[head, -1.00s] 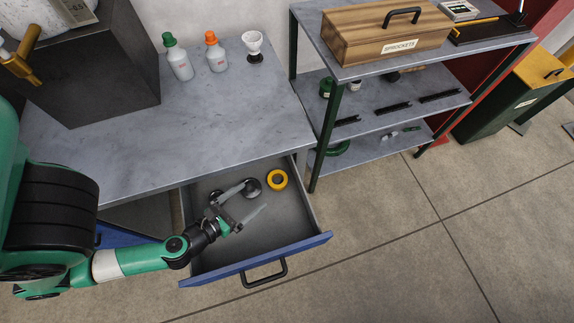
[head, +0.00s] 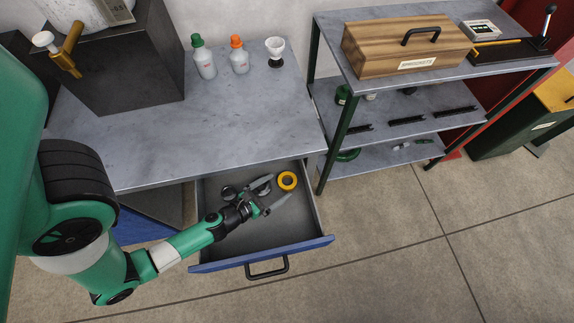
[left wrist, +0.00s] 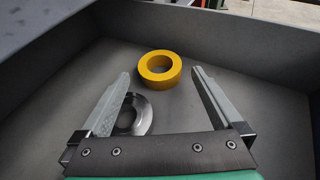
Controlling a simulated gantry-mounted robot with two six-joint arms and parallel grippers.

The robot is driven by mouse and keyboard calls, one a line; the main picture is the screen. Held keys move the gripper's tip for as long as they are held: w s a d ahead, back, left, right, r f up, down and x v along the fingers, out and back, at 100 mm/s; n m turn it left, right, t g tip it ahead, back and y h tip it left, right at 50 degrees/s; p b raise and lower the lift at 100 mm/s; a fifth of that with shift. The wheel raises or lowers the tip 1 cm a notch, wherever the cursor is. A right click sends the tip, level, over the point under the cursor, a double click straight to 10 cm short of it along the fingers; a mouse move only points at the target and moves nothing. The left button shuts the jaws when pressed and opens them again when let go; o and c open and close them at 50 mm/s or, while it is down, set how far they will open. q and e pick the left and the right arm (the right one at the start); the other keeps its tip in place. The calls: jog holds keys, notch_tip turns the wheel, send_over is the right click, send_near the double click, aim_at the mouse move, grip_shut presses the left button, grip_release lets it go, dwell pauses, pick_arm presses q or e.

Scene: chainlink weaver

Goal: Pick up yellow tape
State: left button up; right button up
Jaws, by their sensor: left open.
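The yellow tape (head: 287,181) is a ring lying flat in the open drawer (head: 222,257), toward its back right. It also shows in the left wrist view (left wrist: 160,69), ahead of my fingertips and roughly centred between them. My left gripper (head: 280,188) is open and empty, inside the drawer area, with its fingers pointing toward the tape. In the left wrist view the gripper's two fingers (left wrist: 162,72) are spread wide, and the tape lies beyond them, apart from both. My right gripper is not in view.
A dark ring (left wrist: 135,113) lies near my left finger, and another dark round thing (head: 228,191) lies further left in the drawer. The drawer walls (left wrist: 262,52) surround the gripper. The grey tabletop (head: 200,130) overhangs behind. A shelf unit (head: 335,145) stands to the right.

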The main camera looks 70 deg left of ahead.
aim_at(292, 177)
pick_arm(q)
jog(key=x, duration=0.5)
jog(key=shift+r, duration=0.1)
jog(key=shift+s, duration=0.1)
jog(key=c, duration=1.2)
